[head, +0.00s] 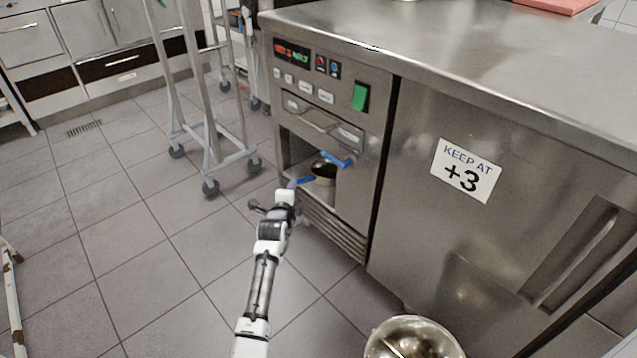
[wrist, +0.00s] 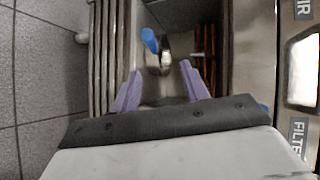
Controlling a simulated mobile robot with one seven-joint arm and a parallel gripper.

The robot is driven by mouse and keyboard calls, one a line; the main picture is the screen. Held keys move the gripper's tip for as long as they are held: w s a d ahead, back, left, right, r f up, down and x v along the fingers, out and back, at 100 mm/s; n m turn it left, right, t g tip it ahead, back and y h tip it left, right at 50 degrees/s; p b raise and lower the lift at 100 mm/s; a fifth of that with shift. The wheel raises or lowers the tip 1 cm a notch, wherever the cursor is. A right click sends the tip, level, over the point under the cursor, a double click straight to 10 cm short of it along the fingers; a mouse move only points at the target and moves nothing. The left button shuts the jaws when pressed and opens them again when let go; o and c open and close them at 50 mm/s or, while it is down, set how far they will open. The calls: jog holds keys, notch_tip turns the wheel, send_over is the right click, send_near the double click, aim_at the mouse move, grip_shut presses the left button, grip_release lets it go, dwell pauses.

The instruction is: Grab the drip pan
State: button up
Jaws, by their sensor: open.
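A small dark round pan (head: 323,168), which looks like the drip pan, sits in the open lower bay of the steel machine. A blue piece (head: 338,160) shows beside it; I cannot tell whether they are joined. In the wrist view, a small shiny metal part (wrist: 166,58) shows beyond my fingers, with a blue rod-like piece (wrist: 150,40) to its left. My gripper (wrist: 160,68) is open, its two lilac fingers apart and pointing into the bay. In the head view my gripper (head: 303,182) is at the bay's left front. I see nothing held.
A drawer handle (head: 322,122) crosses the machine above the bay, and a vent grille (head: 335,232) lies below it. A metal bowl (head: 412,340) stands at the front, below the cabinet door. A wheeled rack (head: 215,160) stands back left. The tiled floor at left is mostly clear.

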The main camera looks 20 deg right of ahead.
notch_tip(320, 180, down, 2)
jog(key=d+b, duration=0.1)
jog(key=d, duration=0.1)
jog(key=b, duration=0.5)
send_near(305, 181)
jog(key=x, duration=0.3)
jog(key=shift+w+d+f+b, duration=0.25)
jog(key=shift+w+b, duration=0.1)
jog(key=shift+w, duration=0.2)
jog(key=b+x, duration=0.5)
jog(key=shift+f+b, duration=0.15)
jog(key=shift+b, duration=0.25)
grip_shut()
